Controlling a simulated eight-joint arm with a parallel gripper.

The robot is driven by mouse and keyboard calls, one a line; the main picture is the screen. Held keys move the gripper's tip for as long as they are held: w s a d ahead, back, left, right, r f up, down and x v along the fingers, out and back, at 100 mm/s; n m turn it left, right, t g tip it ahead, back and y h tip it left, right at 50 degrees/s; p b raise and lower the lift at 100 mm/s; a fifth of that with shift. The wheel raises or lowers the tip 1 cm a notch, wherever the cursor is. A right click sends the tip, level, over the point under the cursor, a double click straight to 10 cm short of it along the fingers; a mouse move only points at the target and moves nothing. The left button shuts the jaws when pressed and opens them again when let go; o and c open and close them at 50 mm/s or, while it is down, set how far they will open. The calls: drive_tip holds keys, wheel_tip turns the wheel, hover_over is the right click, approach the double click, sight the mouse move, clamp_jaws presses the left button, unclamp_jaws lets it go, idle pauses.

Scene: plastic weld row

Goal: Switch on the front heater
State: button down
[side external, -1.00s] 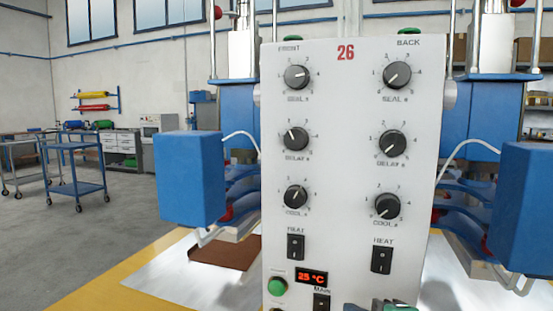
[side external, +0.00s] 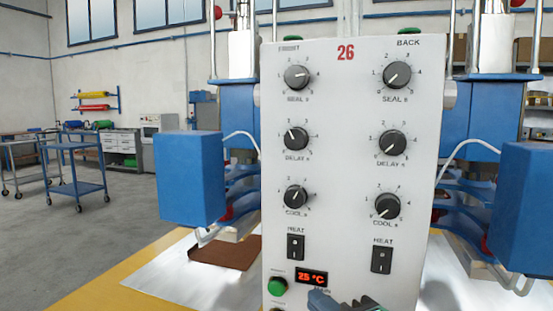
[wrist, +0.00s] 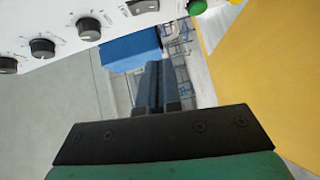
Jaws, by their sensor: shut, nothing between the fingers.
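The white control panel (side external: 345,150) has a left column labelled FRONT and a right column labelled BACK. The front HEAT rocker switch (side external: 295,246) is black and sits low in the left column; part of it shows at the top edge of the wrist view (wrist: 143,6). The back HEAT switch (side external: 382,259) is to its right. My gripper (side external: 319,297) is at the bottom of the panel, below and right of the front switch. It hides the MAIN switch. In the wrist view my gripper (wrist: 153,68) is shut and empty, its fingers pressed together.
The red display (side external: 311,277) reads 25 °C, and a green button (side external: 277,287) is left of my gripper. Several knobs, such as the front COOL knob (side external: 296,197), stick out above the switches. Blue boxes (side external: 188,178) flank the panel.

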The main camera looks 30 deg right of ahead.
approach(291, 258)
drive_tip(key=w+a, duration=0.3)
drive_tip(key=w+d, duration=0.2)
drive_tip(key=w, duration=0.1)
drive_tip(key=shift+f, duration=0.15)
drive_tip(key=shift+w+d, duration=0.3)
drive_tip(key=shift+w, duration=0.05)
drive_tip(key=shift+w+d+f, duration=0.15)
drive_tip(key=shift+w+d, duration=0.05)
drive_tip(key=s+a+f, duration=0.1)
drive_tip(key=s+a, duration=0.2)
drive_tip(key=s, duration=1)
